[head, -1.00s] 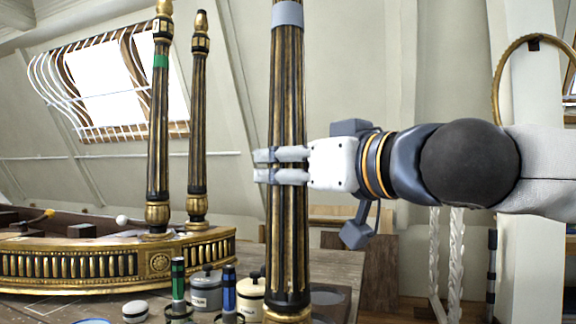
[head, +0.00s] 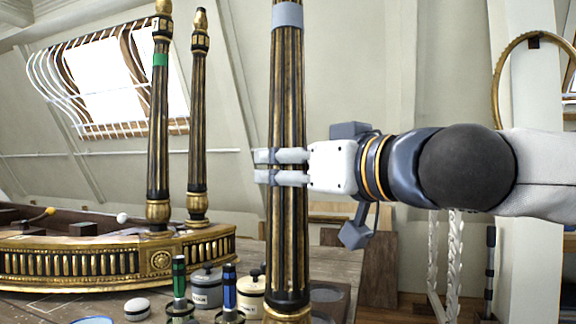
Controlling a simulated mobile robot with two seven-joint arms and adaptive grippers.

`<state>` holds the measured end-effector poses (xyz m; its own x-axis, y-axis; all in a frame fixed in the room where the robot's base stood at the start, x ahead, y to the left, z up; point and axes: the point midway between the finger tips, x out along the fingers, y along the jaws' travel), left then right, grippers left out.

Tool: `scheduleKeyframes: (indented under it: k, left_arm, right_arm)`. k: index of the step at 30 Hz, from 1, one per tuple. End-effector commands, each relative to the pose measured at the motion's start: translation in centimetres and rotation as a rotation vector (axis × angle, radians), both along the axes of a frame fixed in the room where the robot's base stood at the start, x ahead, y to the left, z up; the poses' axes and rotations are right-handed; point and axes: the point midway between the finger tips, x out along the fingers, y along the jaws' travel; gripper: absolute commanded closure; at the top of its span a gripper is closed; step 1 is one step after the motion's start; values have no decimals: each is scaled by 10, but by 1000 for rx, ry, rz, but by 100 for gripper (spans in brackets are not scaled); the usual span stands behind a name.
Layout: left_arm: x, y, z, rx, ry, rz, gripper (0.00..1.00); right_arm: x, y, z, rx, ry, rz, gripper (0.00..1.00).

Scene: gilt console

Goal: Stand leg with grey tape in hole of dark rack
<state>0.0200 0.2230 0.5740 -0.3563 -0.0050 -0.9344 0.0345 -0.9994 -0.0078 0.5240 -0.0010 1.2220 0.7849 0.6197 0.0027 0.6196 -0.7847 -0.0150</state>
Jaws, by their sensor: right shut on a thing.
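The leg with grey tape (head: 287,90) is a tall fluted black-and-gold post. It stands upright in the middle of the head view, with its grey band (head: 287,16) near the top. My right gripper (head: 267,168) comes in from the right and is shut on the leg around mid-height. The leg's gold foot (head: 286,313) runs to the bottom edge of the picture, so its lower end is out of view. Dark round shapes show on the surface beside the foot. I cannot tell whether they belong to the dark rack. My left gripper is not in view.
A gilt console frame (head: 75,266) lies on the bench at left, with a green-taped leg (head: 159,120) and another leg (head: 198,125) upright on it. Green (head: 179,285) and blue (head: 229,290) marked tools, a grey pot (head: 206,287) and a cream pot (head: 251,292) stand near the foot.

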Motion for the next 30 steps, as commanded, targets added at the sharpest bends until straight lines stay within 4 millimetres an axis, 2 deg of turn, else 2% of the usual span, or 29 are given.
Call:
scheduleKeyframes:
  k: [30]
  left_arm:
    - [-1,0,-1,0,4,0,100]
  right_arm:
    - [-1,0,-5,2,-4,0,90]
